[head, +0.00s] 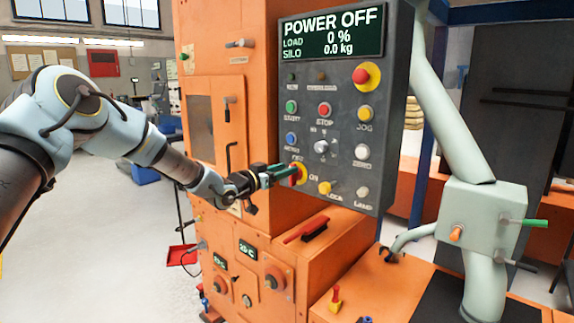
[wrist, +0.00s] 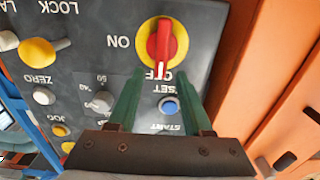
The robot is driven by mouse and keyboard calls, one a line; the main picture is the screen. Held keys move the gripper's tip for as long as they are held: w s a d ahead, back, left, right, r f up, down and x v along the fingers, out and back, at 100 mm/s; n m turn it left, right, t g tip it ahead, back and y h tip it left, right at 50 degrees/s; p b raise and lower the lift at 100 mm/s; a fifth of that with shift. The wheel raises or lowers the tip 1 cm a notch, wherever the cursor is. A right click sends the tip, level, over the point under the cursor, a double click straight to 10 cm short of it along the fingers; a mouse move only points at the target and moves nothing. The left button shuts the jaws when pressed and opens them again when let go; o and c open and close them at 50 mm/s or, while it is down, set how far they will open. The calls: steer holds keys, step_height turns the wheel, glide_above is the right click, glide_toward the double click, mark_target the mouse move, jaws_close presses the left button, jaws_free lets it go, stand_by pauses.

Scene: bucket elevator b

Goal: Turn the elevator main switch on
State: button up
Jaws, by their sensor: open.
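The main switch is a red handle on a yellow disc (wrist: 163,42) in the wrist view, low on the left of the dark control panel (head: 340,190) in the head view. Its handle lies along the line to the OFF label, and ON is marked to one side. The panel display (head: 331,32) reads POWER OFF, load 0 %, silo 0.0 kg. My gripper (head: 283,172) is at the switch and partly hides it in the head view. In the wrist view my green fingers (wrist: 159,76) are open, one each side of the handle's OFF end. I cannot tell whether they touch it.
Around the switch are a blue RESET button (head: 291,138), a grey knob (head: 321,147), a yellow LOCK knob (head: 325,187) and a red emergency stop (head: 361,76). The orange machine body (head: 270,222) stands beside and below. Open floor lies at left.

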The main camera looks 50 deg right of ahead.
steer(key=shift+d, duration=0.75)
steer(key=shift+c, duration=0.3)
jaws_close()
